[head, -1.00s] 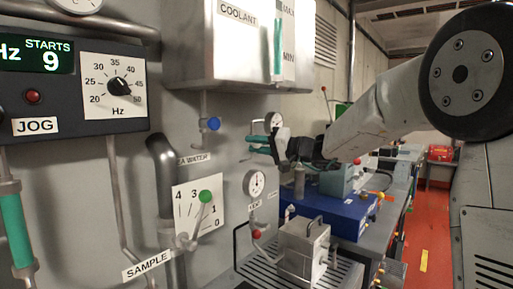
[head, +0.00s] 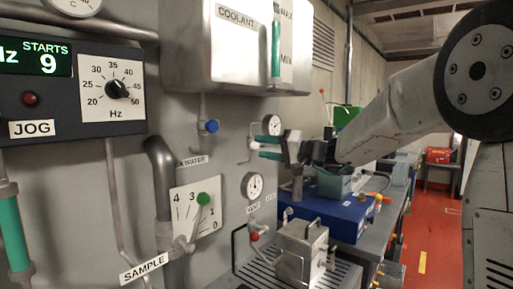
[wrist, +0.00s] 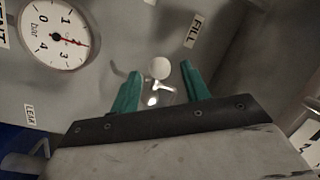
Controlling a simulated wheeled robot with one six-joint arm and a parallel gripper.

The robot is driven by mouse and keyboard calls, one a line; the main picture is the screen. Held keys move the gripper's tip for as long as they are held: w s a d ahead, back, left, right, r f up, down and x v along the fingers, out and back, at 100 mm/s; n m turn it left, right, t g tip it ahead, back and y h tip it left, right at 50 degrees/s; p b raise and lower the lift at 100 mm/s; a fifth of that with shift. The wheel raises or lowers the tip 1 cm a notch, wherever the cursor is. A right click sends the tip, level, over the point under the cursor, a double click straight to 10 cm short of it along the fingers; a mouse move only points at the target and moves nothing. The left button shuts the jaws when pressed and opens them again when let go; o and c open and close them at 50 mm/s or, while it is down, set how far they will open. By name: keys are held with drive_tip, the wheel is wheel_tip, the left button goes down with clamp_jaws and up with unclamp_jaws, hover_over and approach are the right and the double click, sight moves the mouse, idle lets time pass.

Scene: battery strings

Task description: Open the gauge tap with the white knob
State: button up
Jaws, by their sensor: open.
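The white knob (wrist: 160,68) shows in the wrist view on a short metal tap (wrist: 158,92) that stands out from the grey panel. My gripper (wrist: 158,84) is open, with its green fingers on either side of the tap; I cannot tell whether they touch it. A round bar gauge (wrist: 54,33) with a red needle is left of the tap in the wrist view.
A FILL label (wrist: 193,31) is right of the tap. In the head view a blue-knobbed tap (head: 211,126), a green-knobbed lever (head: 203,199) and a red-knobbed tap (head: 254,237) are near. A blue case (head: 335,215) and a metal box (head: 301,247) stand below.

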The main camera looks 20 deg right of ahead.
drive_tip(key=v, duration=0.4)
idle(0.4)
drive_tip(key=s+a+f+m+g+h, duration=0.1)
drive_tip(key=s+a+f+g+h, duration=0.2)
drive_tip(key=s+f, duration=0.45)
drive_tip(key=s+a+f+g+h, duration=0.1)
drive_tip(key=s+a+f+g, duration=0.1)
drive_tip(key=s+f+g, duration=0.55)
drive_tip(key=s+d+f+h, duration=0.1)
drive_tip(key=s+d+h, duration=0.1)
drive_tip(key=s, duration=0.6)
drive_tip(key=s+d+f+n+h, duration=0.1)
drive_tip(key=s+h, duration=0.3)
drive_tip(key=s, duration=0.5)
drive_tip(key=s+d+f+n+h, duration=0.1)
drive_tip(key=s+d+f+h, duration=0.1)
drive_tip(key=s, duration=0.6)
drive_tip(key=shift+s+d+f+h, duration=0.3)
drive_tip(key=shift+d+f+h, duration=0.1)
drive_tip(key=shift+h, duration=0.5)
